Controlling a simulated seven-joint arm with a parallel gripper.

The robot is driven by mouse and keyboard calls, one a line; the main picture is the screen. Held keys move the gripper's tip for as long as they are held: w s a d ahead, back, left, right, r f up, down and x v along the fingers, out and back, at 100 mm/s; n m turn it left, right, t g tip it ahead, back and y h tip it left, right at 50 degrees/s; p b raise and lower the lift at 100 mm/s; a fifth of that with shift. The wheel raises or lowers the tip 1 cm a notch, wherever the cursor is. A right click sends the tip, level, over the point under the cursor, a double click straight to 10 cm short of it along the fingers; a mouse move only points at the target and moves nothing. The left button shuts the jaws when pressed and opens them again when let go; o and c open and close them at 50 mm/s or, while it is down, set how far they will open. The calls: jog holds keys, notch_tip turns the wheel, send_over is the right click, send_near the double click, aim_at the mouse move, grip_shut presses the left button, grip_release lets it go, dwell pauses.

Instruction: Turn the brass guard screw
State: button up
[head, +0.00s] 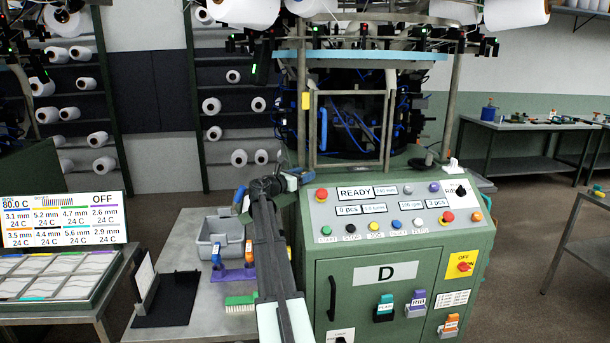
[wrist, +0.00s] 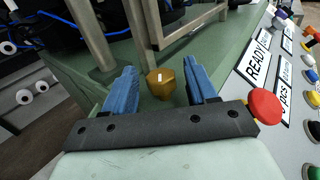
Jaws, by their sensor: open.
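The brass guard screw (wrist: 160,84) is a hexagonal brass head on the green machine top, below the metal guard frame (wrist: 172,22) in the wrist view. My gripper (wrist: 161,84) is open, with one blue finger left of the screw and one right. A gap shows between each finger and the screw, and I cannot tell whether the fingertips are level with it. In the head view my gripper (head: 292,180) is at the left front corner of the machine top, and the screw is hidden there. The guard frame (head: 313,130) stands upright behind it.
A red button (wrist: 264,106) on the control panel (head: 400,205) is close to the right end of my gripper. To the left, a side table (head: 190,325) holds a grey bin (head: 221,232) and a green brush (head: 241,303).

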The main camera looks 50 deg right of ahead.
jog(key=shift+d, duration=0.65)
jog(key=c, duration=0.9)
